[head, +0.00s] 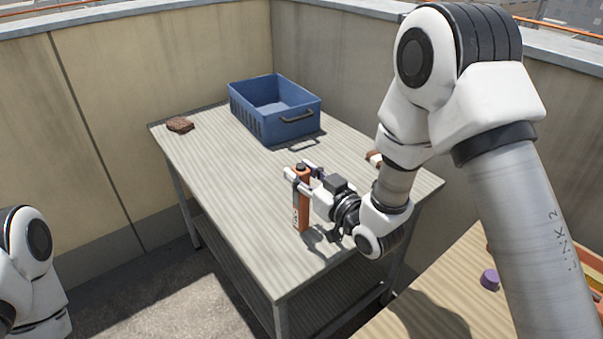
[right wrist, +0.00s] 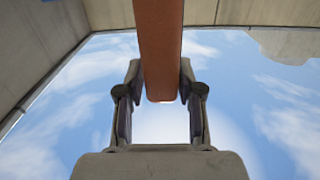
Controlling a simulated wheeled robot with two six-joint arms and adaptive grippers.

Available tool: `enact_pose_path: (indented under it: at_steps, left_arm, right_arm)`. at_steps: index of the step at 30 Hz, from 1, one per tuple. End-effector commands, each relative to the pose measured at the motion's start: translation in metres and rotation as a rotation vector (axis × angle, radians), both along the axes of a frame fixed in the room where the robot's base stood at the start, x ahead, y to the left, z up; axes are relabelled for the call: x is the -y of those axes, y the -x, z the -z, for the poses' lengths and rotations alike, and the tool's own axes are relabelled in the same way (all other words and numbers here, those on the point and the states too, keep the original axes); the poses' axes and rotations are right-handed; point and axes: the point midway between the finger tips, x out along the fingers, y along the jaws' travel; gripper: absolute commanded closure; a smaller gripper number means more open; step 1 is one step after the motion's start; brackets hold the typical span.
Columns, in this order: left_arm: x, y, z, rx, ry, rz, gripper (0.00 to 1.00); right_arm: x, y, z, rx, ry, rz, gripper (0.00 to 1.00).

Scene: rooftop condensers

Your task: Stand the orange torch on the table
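The orange torch (head: 304,205) is upright over the near part of the grey table (head: 225,175), with a pale label low on its side. My right gripper (head: 302,172) is around its upper end, coming from the right. In the right wrist view the torch (right wrist: 158,50) runs between the two fingers (right wrist: 160,85), one against each side, so the gripper is shut on it. Whether the torch's lower end touches the tabletop I cannot tell. My left gripper is out of view; only part of my left arm shows at the left edge.
A blue crate (head: 262,129) stands at the table's back. A brown block (head: 180,124) lies at the far left corner. A small brown thing (head: 374,157) is partly hidden behind my right arm. A wooden surface with a purple object (head: 490,279) is at lower right.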

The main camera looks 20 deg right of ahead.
Motion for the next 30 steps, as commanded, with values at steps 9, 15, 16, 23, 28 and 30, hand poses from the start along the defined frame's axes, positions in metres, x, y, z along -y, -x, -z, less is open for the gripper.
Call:
enact_pose_path:
  at_steps: [9, 15, 16, 23, 28, 30]
  left_arm:
    - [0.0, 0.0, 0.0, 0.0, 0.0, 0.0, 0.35]
    - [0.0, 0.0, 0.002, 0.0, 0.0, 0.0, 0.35]
    - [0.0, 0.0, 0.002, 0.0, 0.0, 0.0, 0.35]
    - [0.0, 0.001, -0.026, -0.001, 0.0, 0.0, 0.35]
    - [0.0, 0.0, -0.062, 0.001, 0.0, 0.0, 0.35]
    - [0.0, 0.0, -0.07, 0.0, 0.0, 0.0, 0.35]
  right_arm:
    - [0.0, 0.0, -0.001, 0.002, -0.001, 0.0, 0.45]
    - [0.008, 0.019, 0.0, 0.0, -0.004, 0.002, 0.45]
    - [0.01, 0.026, 0.0, -0.001, -0.005, 0.003, 0.45]
    - [0.03, 0.08, -0.012, -0.009, -0.006, 0.001, 0.45]
    - [0.037, 0.101, -0.011, -0.005, -0.002, -0.001, 0.45]
    - [0.039, 0.106, -0.008, -0.004, -0.002, -0.001, 0.45]
